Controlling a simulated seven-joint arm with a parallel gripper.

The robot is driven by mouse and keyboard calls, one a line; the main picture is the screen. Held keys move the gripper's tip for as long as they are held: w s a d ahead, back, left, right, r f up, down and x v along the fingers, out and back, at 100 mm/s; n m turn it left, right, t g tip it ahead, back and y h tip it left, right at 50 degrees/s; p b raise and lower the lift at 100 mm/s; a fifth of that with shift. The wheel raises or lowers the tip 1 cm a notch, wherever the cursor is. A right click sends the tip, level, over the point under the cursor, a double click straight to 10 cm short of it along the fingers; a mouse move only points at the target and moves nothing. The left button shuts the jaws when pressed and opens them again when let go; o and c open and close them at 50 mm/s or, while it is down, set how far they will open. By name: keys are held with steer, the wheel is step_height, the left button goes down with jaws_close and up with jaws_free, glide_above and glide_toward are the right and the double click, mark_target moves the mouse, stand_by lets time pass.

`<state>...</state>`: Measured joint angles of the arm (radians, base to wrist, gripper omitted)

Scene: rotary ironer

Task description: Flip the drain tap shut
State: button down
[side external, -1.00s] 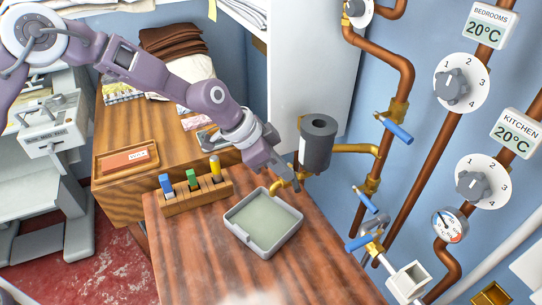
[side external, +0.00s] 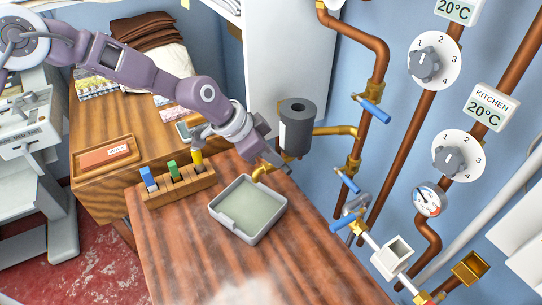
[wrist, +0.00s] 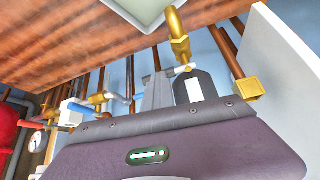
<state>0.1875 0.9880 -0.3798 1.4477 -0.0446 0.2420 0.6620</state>
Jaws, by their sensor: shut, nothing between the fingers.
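The drain tap (side external: 261,171) is a small brass spout low on the dark grey cylinder (side external: 298,128), above a shallow grey tray (side external: 216,211). In the wrist view the brass tap (wrist: 179,30) curves down toward the tray's edge, and a thin pale lever (wrist: 166,74) seems to cross near its base. My gripper (side external: 281,166) is shut and empty, close beside the cylinder and just above the tap. In the wrist view its grey fingers (wrist: 158,94) appear next to the lever; I cannot tell whether they touch. The hand partly hides the tap's joint with the cylinder.
A wooden holder (side external: 180,190) with blue, green and yellow pieces stands left of the tray. Copper pipes with blue-handled valves (side external: 373,110) run along the wall at right. The front of the wooden table (side external: 290,265) is clear.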

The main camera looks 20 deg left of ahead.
steer(key=shift+s+d+f, duration=0.2)
steer(key=shift+f, duration=0.05)
steer(key=v, duration=1.5)
steer(key=x, duration=1.4)
steer(key=shift+a, duration=0.25)
steer(key=shift+w, duration=0.1)
